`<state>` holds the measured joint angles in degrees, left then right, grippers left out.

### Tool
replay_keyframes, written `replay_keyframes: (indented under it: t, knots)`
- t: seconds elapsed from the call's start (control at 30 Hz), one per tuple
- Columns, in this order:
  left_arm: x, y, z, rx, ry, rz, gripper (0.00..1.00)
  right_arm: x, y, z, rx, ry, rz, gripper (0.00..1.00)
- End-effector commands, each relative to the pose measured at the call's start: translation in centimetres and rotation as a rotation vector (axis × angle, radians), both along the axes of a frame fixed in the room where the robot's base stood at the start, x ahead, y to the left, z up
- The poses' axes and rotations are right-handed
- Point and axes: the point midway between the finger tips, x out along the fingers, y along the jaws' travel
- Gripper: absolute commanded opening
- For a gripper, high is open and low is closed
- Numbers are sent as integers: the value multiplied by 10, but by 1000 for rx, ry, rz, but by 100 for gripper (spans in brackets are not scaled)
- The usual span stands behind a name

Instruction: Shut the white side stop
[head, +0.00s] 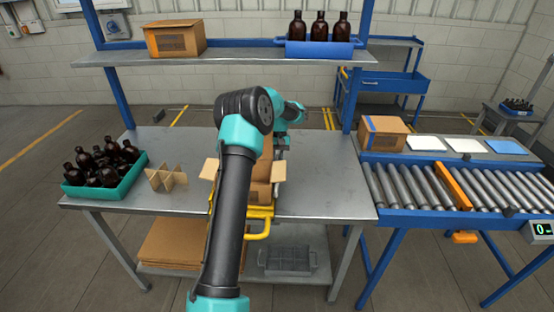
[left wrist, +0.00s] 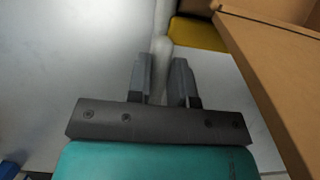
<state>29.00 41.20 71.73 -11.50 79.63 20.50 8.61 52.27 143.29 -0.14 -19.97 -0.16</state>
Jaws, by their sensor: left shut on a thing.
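My left gripper (left wrist: 163,75) is shut on a slim white bar (left wrist: 162,50), which looks like the white side stop. In the left wrist view the bar runs away between the two grey fingers. In the head view my arm crosses the middle of the bench, and the stop and fingertips are mostly hidden behind it. An open cardboard box (head: 262,192) with spread flaps stands in a yellow fixture (head: 257,228) behind my arm. The box wall (left wrist: 270,75) is close to the right of the fingers in the wrist view. My right gripper is not in view.
A teal crate (head: 128,181) of amber bottles and a cardboard divider (head: 166,178) stand to the left on the bench (head: 325,190). The bench is clear on the right. A roller conveyor (head: 480,188) lies beyond it. A shelf (head: 235,54) spans the bench above.

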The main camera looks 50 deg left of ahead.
Motion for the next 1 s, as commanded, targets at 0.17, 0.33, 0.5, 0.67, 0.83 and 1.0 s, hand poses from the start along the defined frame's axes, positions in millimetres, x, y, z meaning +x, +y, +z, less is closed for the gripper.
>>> replay_keyframes:
  t: [0.17,0.33,0.5,0.67,0.83,1.0]
  knots:
    - [0,0,0,1,-1,-4,24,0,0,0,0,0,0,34]
    - [0,0,0,0,0,-3,41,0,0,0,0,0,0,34]
    - [0,0,0,0,0,-2,46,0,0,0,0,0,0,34]
    - [0,0,1,0,0,-1,46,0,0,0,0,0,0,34]
    - [4,3,11,2,-2,-1,46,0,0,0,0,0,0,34]
    - [11,10,34,2,-5,-1,46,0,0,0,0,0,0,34]
